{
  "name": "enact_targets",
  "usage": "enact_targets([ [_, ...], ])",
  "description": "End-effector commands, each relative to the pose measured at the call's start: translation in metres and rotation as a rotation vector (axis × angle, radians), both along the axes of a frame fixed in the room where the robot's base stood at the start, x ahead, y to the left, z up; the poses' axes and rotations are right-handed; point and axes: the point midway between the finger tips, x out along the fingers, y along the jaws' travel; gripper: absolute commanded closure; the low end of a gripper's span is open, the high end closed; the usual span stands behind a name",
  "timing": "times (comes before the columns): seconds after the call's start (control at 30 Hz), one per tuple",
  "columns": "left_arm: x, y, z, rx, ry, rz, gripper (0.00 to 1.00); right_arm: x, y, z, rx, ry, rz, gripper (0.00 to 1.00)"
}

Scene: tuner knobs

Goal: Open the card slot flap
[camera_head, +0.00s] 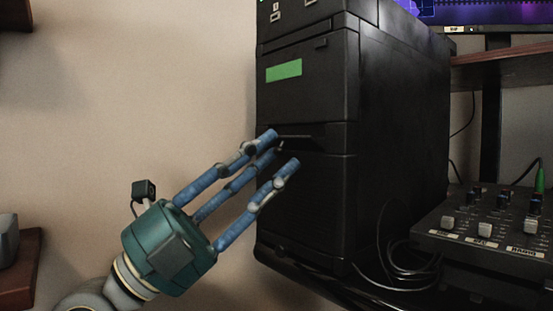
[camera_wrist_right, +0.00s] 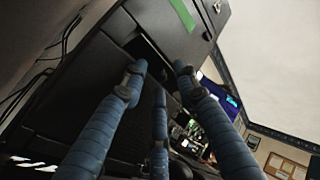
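The black computer tower (camera_head: 305,100) stands upright with a green label (camera_head: 284,70) on its upper front. Below the label is the card slot area (camera_head: 318,138), a dark recessed band with a thin ledge. In the right wrist view a dark gap (camera_wrist_right: 148,46) shows there; how far the flap is open I cannot tell. My right gripper (camera_head: 281,149) has blue three-finger tips spread apart at this band, with nothing seen between them. In the right wrist view its fingertips (camera_wrist_right: 160,70) lie just before the gap; contact is unclear. My left gripper is not in view.
A mixer with knobs and sliders (camera_head: 490,240) sits right of the tower, with black cables (camera_head: 400,268) between them. A desk shelf (camera_head: 505,62) with a monitor is at the upper right. The wall left of the tower is bare.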

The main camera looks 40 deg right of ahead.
Motion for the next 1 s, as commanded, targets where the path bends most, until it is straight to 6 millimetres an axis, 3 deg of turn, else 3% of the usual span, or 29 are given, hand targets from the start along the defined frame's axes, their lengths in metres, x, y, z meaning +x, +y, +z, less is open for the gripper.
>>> enact_targets([
  [0.17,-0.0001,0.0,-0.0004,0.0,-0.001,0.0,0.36,0.0,0.0,-0.0001,0.0,0.0,0.0,0.7],
  [0.33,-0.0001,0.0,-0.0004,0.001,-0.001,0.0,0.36,0.0001,0.0,-0.0003,0.0,0.0,0.0,1.0],
  [0.73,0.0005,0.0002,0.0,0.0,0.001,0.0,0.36,0.0012,-0.0007,-0.0022,-0.024,0.001,0.001,1.0],
  [1.0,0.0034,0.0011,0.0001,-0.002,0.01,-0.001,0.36,0.0016,-0.0041,-0.0085,-0.165,-0.005,-0.002,1.0],
])
